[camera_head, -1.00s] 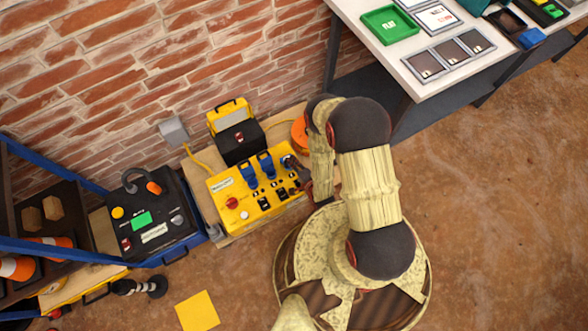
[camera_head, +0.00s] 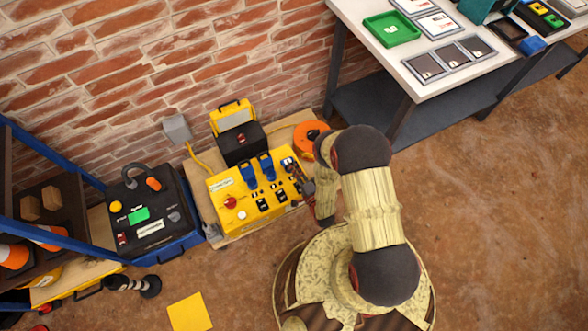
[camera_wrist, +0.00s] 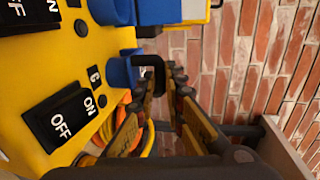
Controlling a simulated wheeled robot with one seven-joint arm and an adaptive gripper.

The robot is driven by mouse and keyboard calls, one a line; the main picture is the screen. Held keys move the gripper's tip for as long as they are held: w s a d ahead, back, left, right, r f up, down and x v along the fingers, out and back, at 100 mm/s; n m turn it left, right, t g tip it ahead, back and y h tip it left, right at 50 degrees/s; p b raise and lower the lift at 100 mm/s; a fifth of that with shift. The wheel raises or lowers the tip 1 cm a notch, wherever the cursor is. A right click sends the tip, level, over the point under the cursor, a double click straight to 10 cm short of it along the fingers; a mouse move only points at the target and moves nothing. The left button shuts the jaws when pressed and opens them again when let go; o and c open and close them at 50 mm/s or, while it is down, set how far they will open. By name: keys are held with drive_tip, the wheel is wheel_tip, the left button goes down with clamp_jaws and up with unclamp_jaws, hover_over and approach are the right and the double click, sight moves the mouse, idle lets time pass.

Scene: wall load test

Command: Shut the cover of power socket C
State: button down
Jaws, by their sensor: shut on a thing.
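The yellow power box (camera_head: 222,198) stands by the brick wall. Power socket C (camera_wrist: 118,72) is the blue socket beside the letter C in the wrist view; in the head view it is at the box's right end, partly hidden by my gripper. A black hooked piece (camera_wrist: 153,66), apparently part of its cover, sticks out from the blue part. My gripper (camera_wrist: 166,78) is shut on this piece at its fingertips, with a gap between the fingers further back. In the head view my gripper (camera_head: 301,181) is at the right end of the box. The cover's exact angle is hard to tell.
Two other blue covers (camera_head: 249,175) (camera_head: 267,165) stand up beside socket C. ON/OFF switches (camera_wrist: 60,118) line the box's front. An orange reel (camera_head: 308,136) lies behind my arm. A black box (camera_head: 243,146) stands behind the power box. A workbench (camera_head: 408,65) is at right.

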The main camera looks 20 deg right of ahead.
drive_tip(key=shift+w+a, duration=0.1)
drive_tip(key=shift+w, duration=0.15)
drive_tip(key=c, duration=2.1)
unclamp_jaws()
drive_tip(key=shift+f, duration=0.1)
drive_tip(key=shift+c, duration=0.2)
drive_tip(key=o, duration=0.3)
drive_tip(key=shift+s, duration=0.15)
wheel_tip(320, 180, up, 10)
drive_tip(key=shift+c, duration=0.2)
